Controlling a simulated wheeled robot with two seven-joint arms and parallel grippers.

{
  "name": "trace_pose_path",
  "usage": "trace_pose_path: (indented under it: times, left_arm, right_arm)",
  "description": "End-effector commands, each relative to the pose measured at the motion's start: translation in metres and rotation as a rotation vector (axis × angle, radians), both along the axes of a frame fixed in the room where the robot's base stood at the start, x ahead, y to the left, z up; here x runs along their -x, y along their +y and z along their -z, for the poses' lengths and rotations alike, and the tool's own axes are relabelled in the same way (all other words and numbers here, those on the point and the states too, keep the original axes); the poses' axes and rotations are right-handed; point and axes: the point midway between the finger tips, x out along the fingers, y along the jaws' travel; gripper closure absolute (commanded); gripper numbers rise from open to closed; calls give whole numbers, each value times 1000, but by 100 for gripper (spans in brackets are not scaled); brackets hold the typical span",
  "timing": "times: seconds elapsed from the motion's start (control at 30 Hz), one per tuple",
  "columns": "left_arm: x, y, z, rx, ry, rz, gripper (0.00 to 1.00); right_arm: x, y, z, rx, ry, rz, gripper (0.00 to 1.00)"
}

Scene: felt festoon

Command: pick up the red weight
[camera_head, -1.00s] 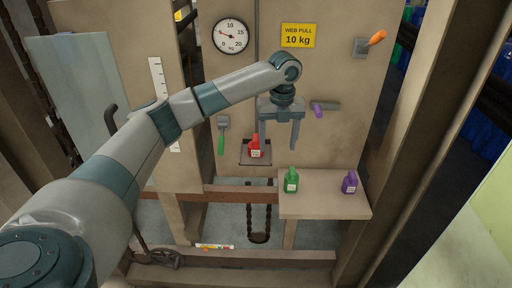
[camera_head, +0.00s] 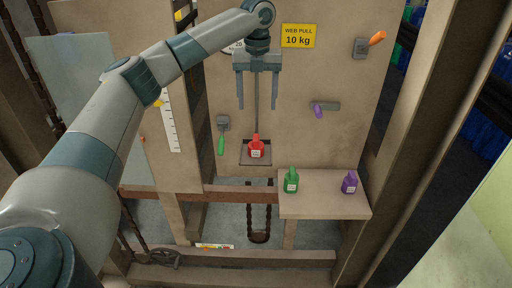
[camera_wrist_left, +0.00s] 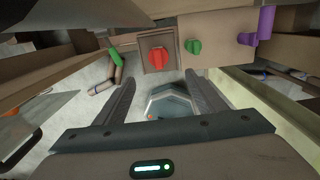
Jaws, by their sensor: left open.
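The red weight (camera_head: 256,147) stands upright on a small square hanging tray (camera_head: 246,160), with a pale label on its front. It also shows in the left wrist view (camera_wrist_left: 158,57), seen from above. My left gripper (camera_head: 258,106) is open and empty, fingers pointing down, above the weight in the head view and apart from it. In the left wrist view its two fingers (camera_wrist_left: 160,88) are spread, with the weight beyond them. My right gripper is not in view.
A green weight (camera_head: 291,181) and a purple weight (camera_head: 349,183) stand on a shelf (camera_head: 320,205) to the right. Green (camera_head: 221,144), purple (camera_head: 319,111) and orange (camera_head: 377,38) handles stick out from the panel. A yellow sign (camera_head: 298,36) reads 10 kg.

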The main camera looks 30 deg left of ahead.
Motion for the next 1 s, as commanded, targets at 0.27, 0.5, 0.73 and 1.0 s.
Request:
trace_pose_path:
  times: [0.27,0.5,0.73,1.0]
  left_arm:
    - [1,1,35,-2,6,-1,36]
    - [1,1,78,-1,6,-1,36]
    - [1,1,110,-1,3,0,36]
    - [0,0,118,0,0,0,36]
  right_arm:
    - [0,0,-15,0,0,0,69]
    - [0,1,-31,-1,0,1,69]
    - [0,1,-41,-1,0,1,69]
    - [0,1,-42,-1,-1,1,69]
